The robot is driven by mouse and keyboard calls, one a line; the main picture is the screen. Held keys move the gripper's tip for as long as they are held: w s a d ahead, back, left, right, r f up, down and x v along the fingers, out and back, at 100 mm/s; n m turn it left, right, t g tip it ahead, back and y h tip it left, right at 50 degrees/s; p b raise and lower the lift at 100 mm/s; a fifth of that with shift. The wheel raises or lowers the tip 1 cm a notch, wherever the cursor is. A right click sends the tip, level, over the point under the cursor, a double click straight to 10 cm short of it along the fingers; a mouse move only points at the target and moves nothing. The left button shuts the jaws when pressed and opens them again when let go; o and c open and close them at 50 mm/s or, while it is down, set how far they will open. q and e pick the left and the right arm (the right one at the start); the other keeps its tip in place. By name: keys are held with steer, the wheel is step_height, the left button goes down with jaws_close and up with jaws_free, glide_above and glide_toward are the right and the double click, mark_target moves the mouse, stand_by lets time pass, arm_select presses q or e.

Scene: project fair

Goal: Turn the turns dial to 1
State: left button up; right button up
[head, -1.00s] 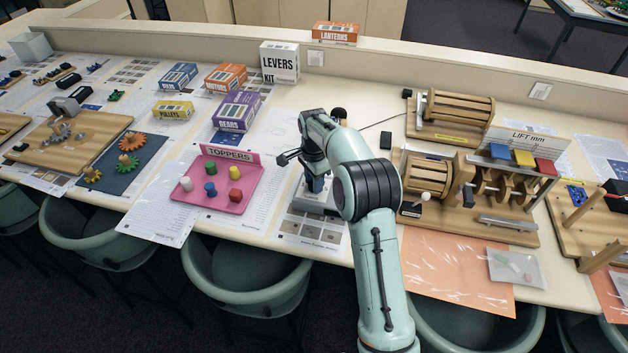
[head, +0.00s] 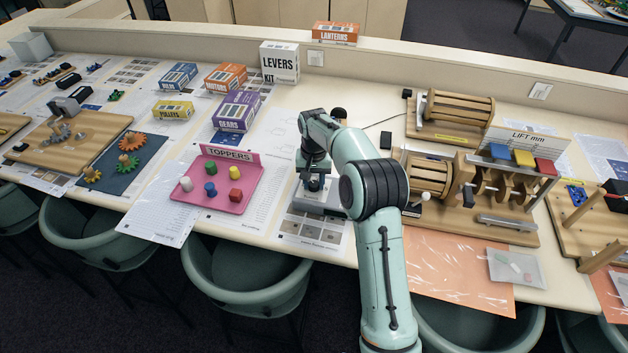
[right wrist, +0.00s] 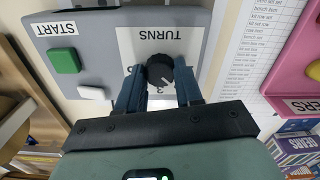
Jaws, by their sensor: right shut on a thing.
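The turns dial (right wrist: 160,70) is a black round knob on a pale panel marked TURNS, seen upside down in the right wrist view. A white line on the knob points to the lower right of that picture. Printed digits beside the knob are partly hidden, so I cannot read the setting surely. My right gripper (right wrist: 160,90) has its blue fingers on either side of the knob, shut on it. In the head view, my right gripper (head: 314,186) points down at the grey control box (head: 328,207). My left gripper is not in view.
A green button (right wrist: 63,60) sits by the START label on the same box. A pink TOPPERS tray (head: 240,203) with coloured pegs stands left of the box. A wooden cam machine (head: 515,232) stands to the right.

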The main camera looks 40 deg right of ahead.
mark_target(314, 184)
steer(key=n, duration=0.6)
steer(key=shift+n, duration=0.4)
stand_by(0.4)
steer(key=o, duration=1)
steer(key=shift+o, duration=0.2)
steer(key=shift+r, duration=0.1)
step_height(314, 184, up, 13)
